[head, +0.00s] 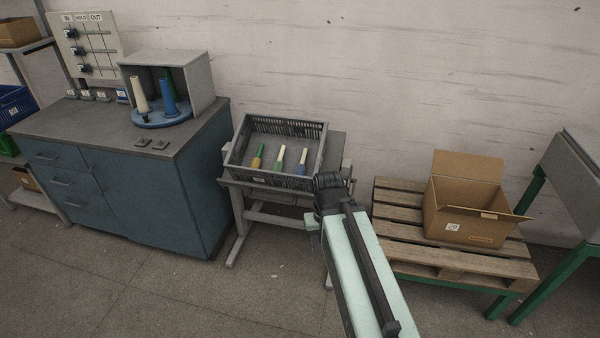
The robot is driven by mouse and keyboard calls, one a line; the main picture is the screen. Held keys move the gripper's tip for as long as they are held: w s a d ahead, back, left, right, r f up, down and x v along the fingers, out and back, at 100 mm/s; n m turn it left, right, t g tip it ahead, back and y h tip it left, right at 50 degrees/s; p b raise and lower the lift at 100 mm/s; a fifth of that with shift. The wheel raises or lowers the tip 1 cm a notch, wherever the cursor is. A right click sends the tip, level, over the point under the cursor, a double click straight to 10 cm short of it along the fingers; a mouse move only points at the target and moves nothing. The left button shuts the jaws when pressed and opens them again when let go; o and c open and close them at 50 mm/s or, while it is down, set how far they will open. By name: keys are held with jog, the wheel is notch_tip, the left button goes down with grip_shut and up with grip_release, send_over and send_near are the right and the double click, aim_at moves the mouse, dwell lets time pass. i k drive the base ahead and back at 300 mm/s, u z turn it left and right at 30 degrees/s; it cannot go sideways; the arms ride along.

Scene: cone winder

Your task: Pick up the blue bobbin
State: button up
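A grey slatted crate (232,157) on a tilted stand holds three slim bobbins standing in a row. The right one is the blue bobbin (300,169), blue below with a pale upper part. The middle bobbin (279,165) is green below and pale above; the left bobbin (257,162) is yellow below and green above. My arm reaches up from the bottom of the head view. My dark gripper (329,186) is just right of the crate's front right corner, apart from the bobbins. Its fingers are too dark and small to tell whether they are open.
A blue cabinet (185,195) stands left, with an open grey box (203,88) on top. Inside, a blue turntable (150,121) carries a cream cone (140,95), a blue cone (168,98) and a green cone. An open carton (450,215) sits on a pallet (400,250) at right.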

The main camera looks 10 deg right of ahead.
aim_at(301, 168)
jog(key=u, duration=0.5)
jog(key=i, duration=1.2)
jog(key=u, duration=0.95)
jog(key=k, duration=0.75)
jog(key=u, duration=0.15)
jog(key=i, duration=1.4)
jog(key=z, duration=0.05)
